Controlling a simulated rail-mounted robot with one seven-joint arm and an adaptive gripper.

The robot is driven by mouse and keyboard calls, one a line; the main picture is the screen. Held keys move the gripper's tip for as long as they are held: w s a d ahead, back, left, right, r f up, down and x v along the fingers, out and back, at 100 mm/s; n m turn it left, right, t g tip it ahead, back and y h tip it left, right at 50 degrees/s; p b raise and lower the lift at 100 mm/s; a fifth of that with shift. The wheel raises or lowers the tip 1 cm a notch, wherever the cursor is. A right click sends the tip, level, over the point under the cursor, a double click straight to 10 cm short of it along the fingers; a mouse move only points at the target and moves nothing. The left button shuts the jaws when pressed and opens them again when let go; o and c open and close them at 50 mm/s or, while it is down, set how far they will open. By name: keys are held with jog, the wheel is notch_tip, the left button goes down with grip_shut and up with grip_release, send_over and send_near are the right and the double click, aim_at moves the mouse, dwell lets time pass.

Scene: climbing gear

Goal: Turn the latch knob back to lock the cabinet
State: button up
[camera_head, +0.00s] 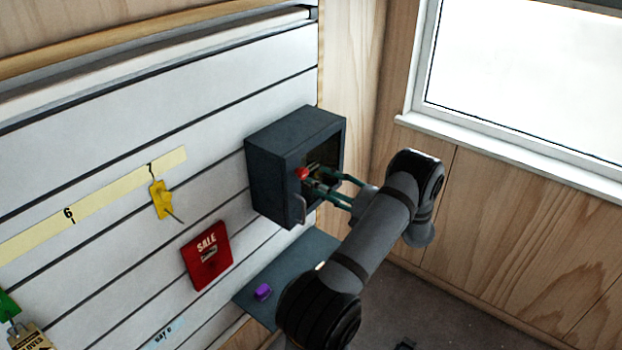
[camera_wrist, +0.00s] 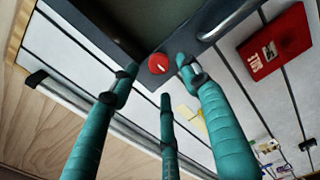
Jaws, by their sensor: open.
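The dark grey cabinet (camera_head: 268,168) is mounted on the slatted wall. Its red latch knob (camera_head: 302,173) is on the front, above the handle (camera_head: 300,209). In the wrist view the round knob (camera_wrist: 158,63) shows a short white mark, slanted, on its face. My gripper (camera_head: 318,180) is at the cabinet front with its teal fingers pointing at the knob. In the wrist view my gripper (camera_wrist: 157,76) is open, with fingertips spread to either side of the knob and a third finger below it. A gap shows between the fingers and the knob; I cannot tell the depth.
A grey shelf (camera_head: 318,250) with a purple item (camera_head: 263,292) is below the cabinet. A red SALE pack (camera_head: 207,254) and a yellow item (camera_head: 161,200) hang on the wall to the left. A window (camera_head: 525,85) is at right.

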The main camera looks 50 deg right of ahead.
aim_at(305, 175)
jog(key=s, duration=0.7)
jog(key=shift+s+a, duration=0.15)
jog(key=shift+s, duration=0.15)
jog(key=shift+w, duration=0.1)
jog(key=w, duration=1.2)
jog(key=shift+d, duration=0.2)
jog(key=shift+s, duration=0.15)
